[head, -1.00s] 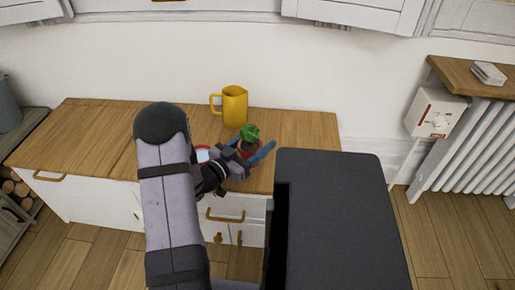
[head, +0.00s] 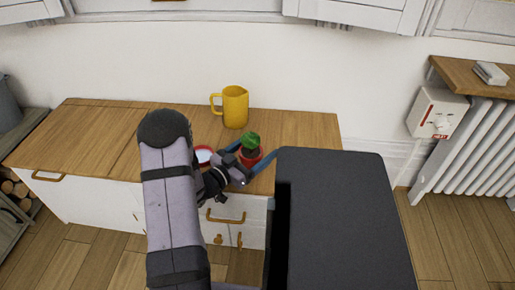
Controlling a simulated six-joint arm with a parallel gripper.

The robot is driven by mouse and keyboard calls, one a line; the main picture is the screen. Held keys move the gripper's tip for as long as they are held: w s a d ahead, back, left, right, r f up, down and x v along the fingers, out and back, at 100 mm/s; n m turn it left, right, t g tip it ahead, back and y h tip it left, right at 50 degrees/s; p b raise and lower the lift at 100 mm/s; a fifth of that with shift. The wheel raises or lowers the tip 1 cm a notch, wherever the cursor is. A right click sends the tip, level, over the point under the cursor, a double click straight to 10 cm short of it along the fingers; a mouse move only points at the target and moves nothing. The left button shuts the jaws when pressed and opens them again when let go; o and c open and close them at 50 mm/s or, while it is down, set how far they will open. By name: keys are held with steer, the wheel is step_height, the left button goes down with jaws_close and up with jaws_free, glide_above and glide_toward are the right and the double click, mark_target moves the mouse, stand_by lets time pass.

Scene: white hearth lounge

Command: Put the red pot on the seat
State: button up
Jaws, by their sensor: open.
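The red pot (head: 251,160) holds a green plant (head: 250,140) and dark soil. It appears upright on the right part of the wooden cabinet top (head: 305,128), near its front. My gripper (head: 249,156) is open, with one blue finger at the pot's left and the other at its right. I cannot tell whether either finger touches it. My gripper hides part of the pot's lower front. I cannot make out a seat for certain in this view.
A yellow jug (head: 235,106) stands just behind the pot. A white round item with a red rim (head: 204,155) is left of the pot, partly hidden by my arm. The cabinet top's left part is clear. A radiator (head: 470,155) stands at the right wall.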

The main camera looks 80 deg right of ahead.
mark_target(242, 159)
steer(key=shift+r, duration=0.1)
steer(key=shift+r, duration=0.15)
steer(key=p+v, duration=0.2)
steer(key=v, duration=1)
